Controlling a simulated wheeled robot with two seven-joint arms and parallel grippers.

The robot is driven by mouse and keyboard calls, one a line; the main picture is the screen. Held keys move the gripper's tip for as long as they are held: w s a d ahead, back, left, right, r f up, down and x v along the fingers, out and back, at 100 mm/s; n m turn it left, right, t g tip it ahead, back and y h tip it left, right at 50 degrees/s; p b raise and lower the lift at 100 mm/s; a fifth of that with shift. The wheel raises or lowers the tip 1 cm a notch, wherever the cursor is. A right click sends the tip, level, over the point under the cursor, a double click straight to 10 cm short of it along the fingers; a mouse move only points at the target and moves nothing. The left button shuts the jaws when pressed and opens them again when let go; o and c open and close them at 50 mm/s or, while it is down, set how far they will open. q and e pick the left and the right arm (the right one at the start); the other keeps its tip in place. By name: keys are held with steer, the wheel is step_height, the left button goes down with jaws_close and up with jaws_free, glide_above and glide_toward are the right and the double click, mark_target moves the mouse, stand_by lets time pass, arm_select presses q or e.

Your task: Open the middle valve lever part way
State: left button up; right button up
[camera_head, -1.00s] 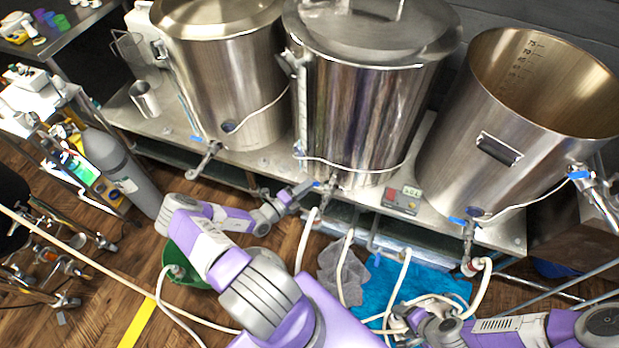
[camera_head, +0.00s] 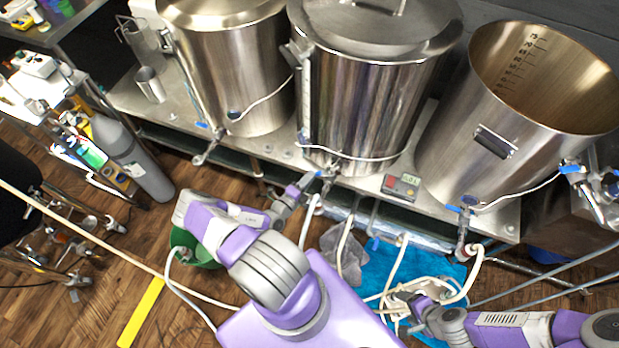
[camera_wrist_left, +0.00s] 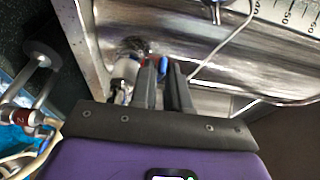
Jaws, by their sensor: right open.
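The middle steel kettle (camera_head: 365,110) stands on the bench, its outlet valve low at the front. The blue lever of this valve (camera_wrist_left: 163,68) shows in the left wrist view at the fingertips. My left gripper (camera_head: 306,182) is at the middle valve, and its fingers (camera_wrist_left: 163,82) have a narrow gap with the blue lever showing in it. I cannot tell whether the fingers press on the lever. They hide part of the valve in the head view. My right gripper (camera_head: 408,308) is low at the right, open, over the hoses and away from the valves.
The left kettle (camera_head: 230,75) and the open right kettle (camera_head: 490,150) stand on either side, with blue-levered valves. A small controller box (camera_head: 402,186) sits on the bench. White hoses (camera_head: 398,265) hang over a blue cloth (camera_head: 375,260). A green bucket (camera_head: 198,258) is on the floor.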

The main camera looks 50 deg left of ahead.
arm_select(q)
steer(key=o, duration=0.3)
steer(key=shift+o, duration=0.2)
steer(key=s+d, duration=0.1)
steer(key=s, duration=0.6)
steer(key=shift+s+d+p, duration=0.2)
steer(key=shift+s+p, duration=0.05)
steer(key=shift+p, duration=0.1)
